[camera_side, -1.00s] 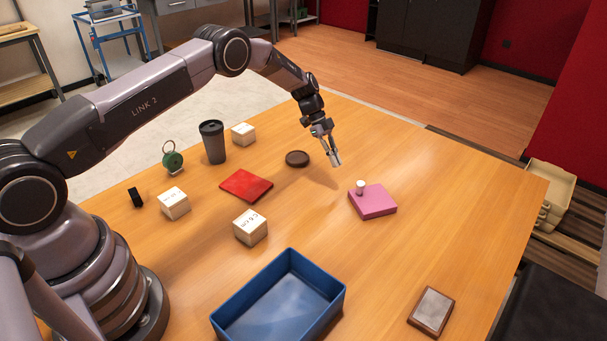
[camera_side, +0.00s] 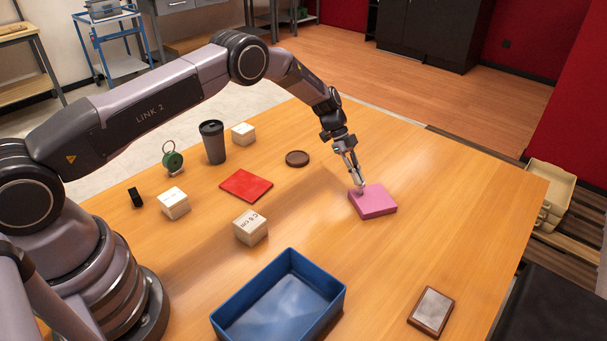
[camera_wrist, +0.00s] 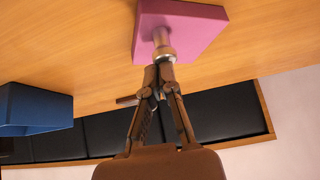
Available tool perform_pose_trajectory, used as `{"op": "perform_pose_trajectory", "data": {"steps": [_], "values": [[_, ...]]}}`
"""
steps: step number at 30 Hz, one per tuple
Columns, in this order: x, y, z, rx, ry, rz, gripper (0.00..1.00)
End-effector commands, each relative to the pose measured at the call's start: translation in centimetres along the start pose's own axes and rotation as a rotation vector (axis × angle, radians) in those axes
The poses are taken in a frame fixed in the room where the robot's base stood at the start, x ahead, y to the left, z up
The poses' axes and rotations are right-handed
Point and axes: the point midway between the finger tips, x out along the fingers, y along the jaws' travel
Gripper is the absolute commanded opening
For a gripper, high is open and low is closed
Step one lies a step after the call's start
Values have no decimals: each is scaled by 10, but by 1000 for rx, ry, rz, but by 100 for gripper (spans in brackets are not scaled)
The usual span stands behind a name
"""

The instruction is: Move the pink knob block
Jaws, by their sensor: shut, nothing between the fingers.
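The pink knob block (camera_side: 374,204) lies flat on the wooden table, right of centre in the side view. It also shows at the top of the wrist view (camera_wrist: 193,32). Its small pale knob (camera_wrist: 163,48) stands on the block, close beyond my fingertips in the wrist view. My gripper (camera_side: 359,186) is shut and empty, its fingertips down at the knob, which they mostly hide in the side view. I cannot tell whether the fingertips touch the knob.
A blue tray (camera_side: 218,318) stands at the front. A red pad (camera_side: 246,185), a dark disc (camera_side: 297,158), white blocks (camera_side: 251,228) and a dark cup (camera_side: 213,142) lie left of the pink block. A framed plate (camera_side: 431,311) is front right. The table right of the block is clear.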

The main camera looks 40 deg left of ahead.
Motion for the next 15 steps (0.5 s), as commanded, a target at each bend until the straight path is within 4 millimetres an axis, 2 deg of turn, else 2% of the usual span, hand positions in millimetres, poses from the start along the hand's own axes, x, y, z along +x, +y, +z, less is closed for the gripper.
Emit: {"op": "perform_pose_trajectory", "data": {"steps": [2,9,15], "values": [[-4,2,16,-9,-7,3,0],[-38,3,65,-11,-9,4,0],[-53,4,86,-9,-8,6,0]]}}
